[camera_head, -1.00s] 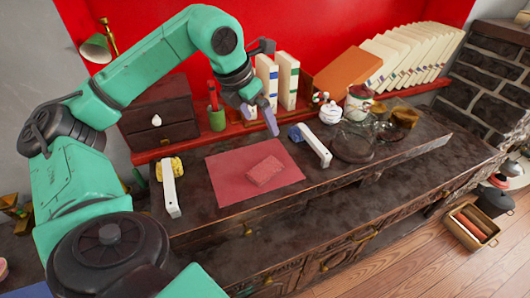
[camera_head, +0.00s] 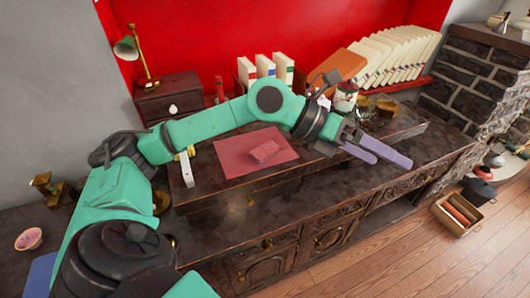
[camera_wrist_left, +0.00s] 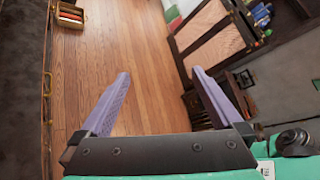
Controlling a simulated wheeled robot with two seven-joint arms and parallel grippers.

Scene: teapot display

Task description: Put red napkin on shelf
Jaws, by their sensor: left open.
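My left gripper (camera_head: 390,161) is open and empty, to the right of the mat and near the cabinet's front edge. In the left wrist view its two purple fingers (camera_wrist_left: 160,73) are spread over wooden floor, with nothing between them. A red ledge (camera_head: 418,87) runs along the back wall under the books. My right gripper is not in view.
White books (camera_head: 400,58) and an orange book (camera_head: 338,62) stand at the back. A white bracket (camera_head: 187,168) is left of the mat. A jar (camera_head: 346,97) stands behind my left wrist. A crate (camera_head: 459,211) of red and orange things is on the floor, also in the wrist view (camera_wrist_left: 69,17).

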